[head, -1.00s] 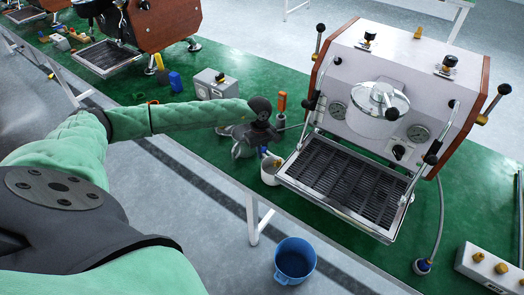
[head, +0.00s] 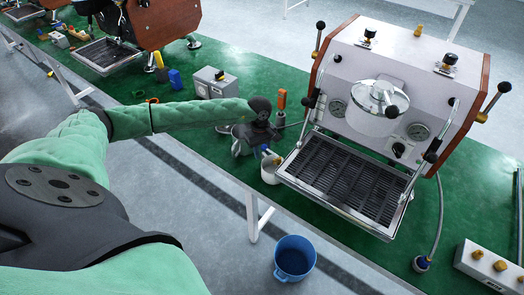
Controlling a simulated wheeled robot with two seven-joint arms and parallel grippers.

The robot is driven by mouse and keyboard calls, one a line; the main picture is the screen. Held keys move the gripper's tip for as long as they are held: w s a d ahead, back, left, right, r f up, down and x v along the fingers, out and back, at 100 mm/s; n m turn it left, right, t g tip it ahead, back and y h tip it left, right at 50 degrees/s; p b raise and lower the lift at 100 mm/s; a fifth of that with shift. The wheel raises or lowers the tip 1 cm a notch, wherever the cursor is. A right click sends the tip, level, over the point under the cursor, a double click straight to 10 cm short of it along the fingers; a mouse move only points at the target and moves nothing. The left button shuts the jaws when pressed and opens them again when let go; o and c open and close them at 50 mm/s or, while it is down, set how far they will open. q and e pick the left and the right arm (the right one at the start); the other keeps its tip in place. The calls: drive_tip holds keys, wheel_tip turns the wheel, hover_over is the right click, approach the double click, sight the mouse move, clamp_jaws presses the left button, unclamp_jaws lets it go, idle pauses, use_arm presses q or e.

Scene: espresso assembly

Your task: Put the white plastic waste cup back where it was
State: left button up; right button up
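The white plastic waste cup (head: 270,174) stands upright on the green table top, by the table's front edge and just left of the espresso machine's drip tray (head: 345,185). My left gripper (head: 265,151) is at the cup's upper left rim, with its dark wrist above and to the left. The fingers are small and partly hidden by the wrist, so I cannot tell whether they touch the cup or how far apart they are. My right gripper is not in view.
The espresso machine (head: 375,60) stands right of the cup. An orange-handled tool (head: 282,99) and a grey switch box (head: 213,83) are behind my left arm. A blue bucket (head: 294,259) is on the floor in front of the table. A valve block (head: 488,265) lies at right.

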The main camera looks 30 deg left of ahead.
use_arm(q)
drive_tip(key=shift+r, duration=0.15)
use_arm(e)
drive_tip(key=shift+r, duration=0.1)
